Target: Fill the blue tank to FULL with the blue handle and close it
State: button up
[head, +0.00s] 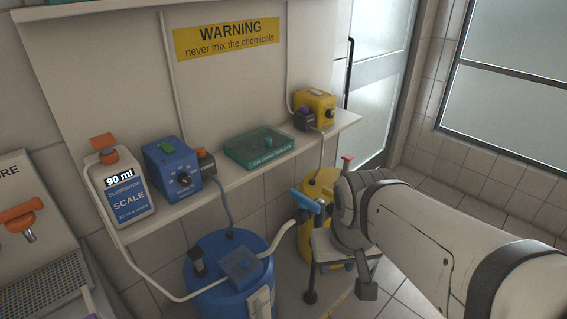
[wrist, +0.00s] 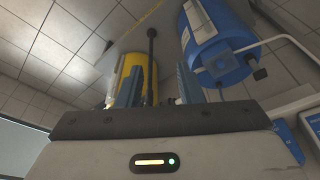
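The blue tank (head: 208,274) stands on the floor below the shelf, with a blue box on its lid and a pale gauge strip on its side. It also shows in the wrist view (wrist: 215,45). My gripper (wrist: 160,88) is open; its two bluish fingers stand apart. A black rod with a ball end (wrist: 151,60) shows between them in the picture; I see no finger touching it. In the head view the rod (head: 311,275) hangs down beside my gripper, right of the tank. I cannot make out a blue handle for certain; my wrist hides part of that area.
The yellow tank (head: 318,190) stands behind my gripper. A white pipe (head: 281,235) runs from the blue tank toward my gripper. The shelf (head: 225,180) holds a scale bottle (head: 125,190), a blue device (head: 170,168), a green box (head: 258,148) and a yellow device (head: 316,105).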

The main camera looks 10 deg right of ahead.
jog(key=w+r+n+g+p, duration=0.1)
jog(key=w+r+n+p, duration=0.2)
jog(key=w, duration=1)
jog(key=n+g, duration=0.2)
jog(key=n, duration=0.2)
send_over(305, 197)
jog(key=f, duration=0.3)
jog(key=shift+s+f, duration=0.1)
jog(key=shift+s, duration=0.15)
jog(key=shift+w+f+p, duration=0.2)
jog(key=shift+w+p, duration=0.05)
jog(key=shift+p, duration=0.05)
jog(key=shift+f, duration=0.35)
notch_tip(305, 197, down, 7)
jog(key=shift+f+p, duration=0.1)
jog(key=shift+p, duration=0.35)
